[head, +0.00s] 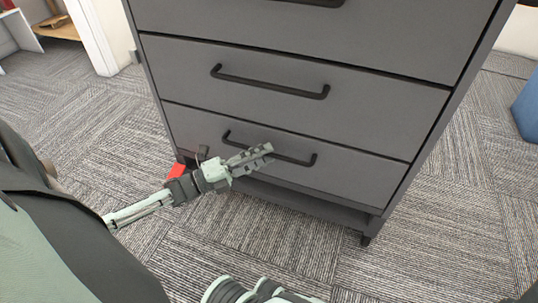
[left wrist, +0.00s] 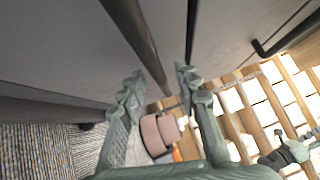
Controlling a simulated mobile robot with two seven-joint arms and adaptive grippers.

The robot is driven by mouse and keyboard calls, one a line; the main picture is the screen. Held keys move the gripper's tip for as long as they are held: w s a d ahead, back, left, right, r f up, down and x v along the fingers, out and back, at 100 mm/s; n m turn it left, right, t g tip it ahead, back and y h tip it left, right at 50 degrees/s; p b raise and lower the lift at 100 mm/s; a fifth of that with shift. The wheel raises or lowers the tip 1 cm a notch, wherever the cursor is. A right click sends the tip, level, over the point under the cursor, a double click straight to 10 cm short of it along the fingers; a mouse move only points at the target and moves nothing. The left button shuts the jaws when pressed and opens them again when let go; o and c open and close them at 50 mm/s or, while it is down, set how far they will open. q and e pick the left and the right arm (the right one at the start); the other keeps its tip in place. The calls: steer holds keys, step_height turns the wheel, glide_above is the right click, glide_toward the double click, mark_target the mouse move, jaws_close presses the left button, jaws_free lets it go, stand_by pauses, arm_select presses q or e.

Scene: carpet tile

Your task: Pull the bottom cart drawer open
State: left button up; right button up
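The grey cart's bottom drawer (head: 200,130) is in the head view, and its front looks flush with the cart. Its black bar handle (head: 300,160) is partly hidden behind my left gripper (head: 266,153). In the left wrist view the handle (left wrist: 135,30) runs between the two fingers of my left gripper (left wrist: 158,82). The fingers are apart, with gaps on both sides of the bar. Contact with the bar cannot be told. A pale green and dark part at the lower right of the wrist view may be my right gripper (left wrist: 288,153); its fingers are unclear.
The middle drawer (head: 180,65) above is shut and has its own handle (head: 270,88). A low open gap lies under the bottom drawer. Grey carpet (head: 450,240) in front and to the right is clear. A blue object (head: 527,108) stands at the right edge.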

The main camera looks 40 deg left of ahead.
arm_select(q)
steer(key=shift+x, duration=0.75)
jaws_close()
